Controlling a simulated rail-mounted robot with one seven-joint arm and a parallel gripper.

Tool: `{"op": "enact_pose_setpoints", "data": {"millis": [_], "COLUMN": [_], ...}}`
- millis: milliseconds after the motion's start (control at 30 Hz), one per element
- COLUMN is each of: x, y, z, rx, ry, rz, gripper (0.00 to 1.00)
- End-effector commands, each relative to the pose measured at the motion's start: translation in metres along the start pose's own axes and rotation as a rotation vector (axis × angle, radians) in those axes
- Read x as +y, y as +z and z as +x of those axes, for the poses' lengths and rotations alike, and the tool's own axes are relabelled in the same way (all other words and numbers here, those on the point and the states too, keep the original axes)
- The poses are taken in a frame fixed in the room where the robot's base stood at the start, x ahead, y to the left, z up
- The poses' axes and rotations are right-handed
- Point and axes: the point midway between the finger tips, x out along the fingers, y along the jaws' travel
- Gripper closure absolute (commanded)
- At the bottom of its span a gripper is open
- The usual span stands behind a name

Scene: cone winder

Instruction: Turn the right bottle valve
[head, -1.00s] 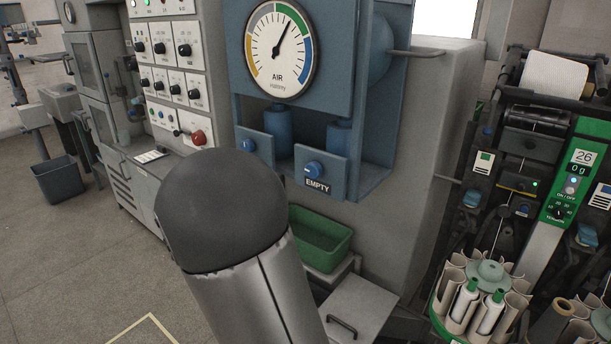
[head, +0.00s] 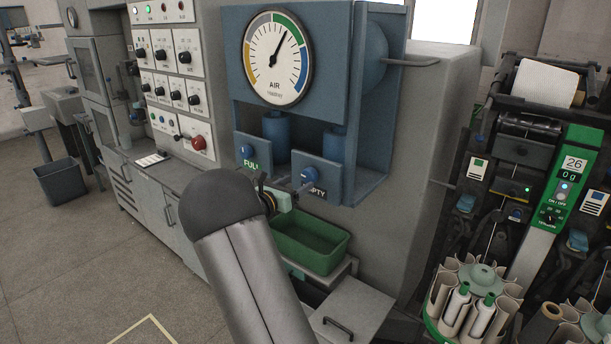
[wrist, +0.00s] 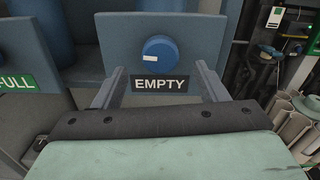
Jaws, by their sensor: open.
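The right bottle valve is a round blue knob (wrist: 161,55) with a white mark pointing left, above a black label reading EMPTY (wrist: 160,84). In the head view the knob (head: 309,174) is on the right grey-blue plate under the gauge, and its label is partly covered. My gripper (wrist: 158,80) is open; in the wrist view its two fingers stand left and right of the label, below and apart from the knob. In the head view my gripper (head: 291,186) is in front of the right plate, partly hidden by my arm.
The left bottle valve (head: 246,151) has a green FULL label. A round AIR gauge (head: 277,58) is above. A green bin (head: 310,245) stands below the plates. A grey handle bar (head: 410,62) juts out at the right, before the winder with bobbins (head: 480,290).

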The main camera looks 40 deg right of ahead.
Motion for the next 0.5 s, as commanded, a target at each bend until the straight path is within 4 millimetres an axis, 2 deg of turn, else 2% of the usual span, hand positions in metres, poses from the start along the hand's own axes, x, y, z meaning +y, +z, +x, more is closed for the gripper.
{"op": "enact_pose_setpoints", "data": {"millis": [33, 200, 500], "x": [-0.001, -0.001, 0.000], "y": [0.002, 0.001, 0.000], "z": [0.011, 0.036, 0.051], "rx": [0.000, 0.000, 0.001], "ry": [-0.004, -0.002, 0.000], "rz": [0.000, 0.000, 0.001], "gripper": [0.34, 0.34, 0.34]}}
